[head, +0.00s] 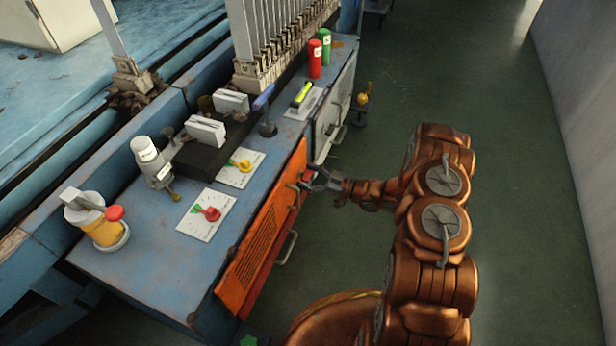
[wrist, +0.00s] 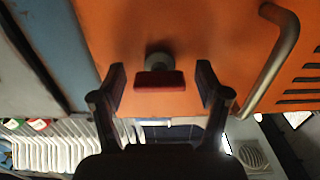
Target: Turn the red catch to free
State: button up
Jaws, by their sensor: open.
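The red catch (wrist: 160,81) sits on a round grey stem on the orange door (wrist: 215,30). Its red bar lies level across the wrist view. My gripper (wrist: 161,84) is open, with one dark finger on each side of the catch and a gap to both. In the head view my gripper (head: 320,181) reaches the upper far corner of the orange door (head: 262,232) from the right. A small part of the red catch (head: 306,177) shows there, partly hidden by the fingers.
A metal bar handle (wrist: 277,45) stands out from the door beside the gripper. On the blue bench top are a red pointer knob (head: 210,213), a yellow knob (head: 243,165) and red and green cylinders (head: 315,58).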

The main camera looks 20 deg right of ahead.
jog(key=c, duration=1.2)
jog(key=shift+r+p, duration=0.1)
jog(key=shift+p, duration=0.2)
jog(key=n+p, duration=0.2)
jog(key=n, duration=0.1)
jog(key=shift+s+n+p, duration=0.1)
jog(key=shift+n+p, duration=0.3)
jog(key=n+p, duration=0.2)
jog(key=n, duration=0.2)
jog(key=shift+n, duration=0.3)
jog(key=n+p, duration=0.1)
jog(key=n, duration=0.4)
jog(key=shift+p, duration=0.35)
jog(key=shift+a+n+p, duration=0.1)
jog(key=shift+n+p, duration=0.2)
jog(key=shift+n, duration=1.9)
